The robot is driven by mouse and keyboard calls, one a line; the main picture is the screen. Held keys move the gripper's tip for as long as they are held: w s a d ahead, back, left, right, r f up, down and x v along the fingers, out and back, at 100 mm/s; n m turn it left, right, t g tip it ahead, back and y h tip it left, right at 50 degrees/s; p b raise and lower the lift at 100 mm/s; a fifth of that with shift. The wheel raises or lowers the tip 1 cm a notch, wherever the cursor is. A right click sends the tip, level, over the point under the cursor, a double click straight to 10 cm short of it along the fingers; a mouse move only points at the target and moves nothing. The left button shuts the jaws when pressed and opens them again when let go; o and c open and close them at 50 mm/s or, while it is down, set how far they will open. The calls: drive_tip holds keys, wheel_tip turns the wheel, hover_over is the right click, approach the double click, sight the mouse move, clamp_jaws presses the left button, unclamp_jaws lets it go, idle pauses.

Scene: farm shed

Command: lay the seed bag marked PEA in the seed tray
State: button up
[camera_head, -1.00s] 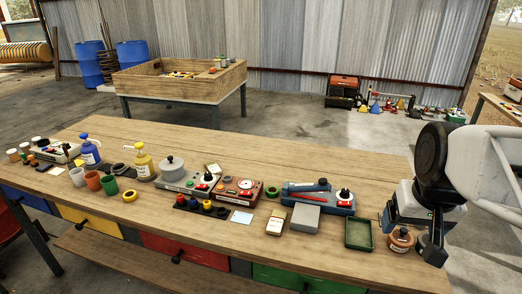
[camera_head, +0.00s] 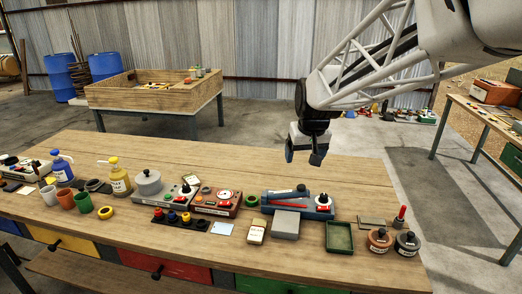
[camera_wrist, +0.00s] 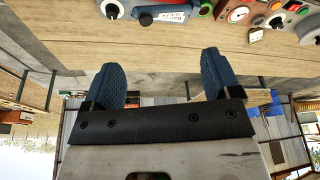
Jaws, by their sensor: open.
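A small cream bag (camera_head: 256,231) with print too small to read lies on the bench, left of a grey block; I cannot confirm that it is marked PEA. The green seed tray (camera_head: 340,237) lies near the front right of the bench, and its visible inside looks empty. My gripper (camera_head: 305,157) hangs above the back part of the bench, behind the blue device, apart from bag and tray. In the wrist view my gripper (camera_wrist: 160,78) shows two blue fingers spread wide with nothing between them. Neither bag nor tray is clear there.
A grey block (camera_head: 286,224) lies between bag and tray. The blue device (camera_head: 297,204) stands behind the block. Two lidded jars (camera_head: 379,240) stand right of the tray. Yellow and blue pump bottles (camera_head: 119,178) are at left. The bench's back strip is clear.

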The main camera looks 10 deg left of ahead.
drive_tip(key=w+a+f+n, duration=0.1)
drive_tip(key=w+a+f, duration=0.3)
drive_tip(key=w+a, duration=0.55)
drive_tip(key=n+y, duration=0.2)
drive_tip(key=n, duration=0.2)
approach(192, 179)
drive_tip(key=shift+w+a+f, duration=0.3)
drive_tip(key=shift+a+f, duration=0.15)
drive_tip(key=shift+f, duration=0.15)
drive_tip(key=shift+x, duration=1.3)
drive_tip(key=shift+f, duration=0.1)
drive_tip(key=shift+x, duration=2.5)
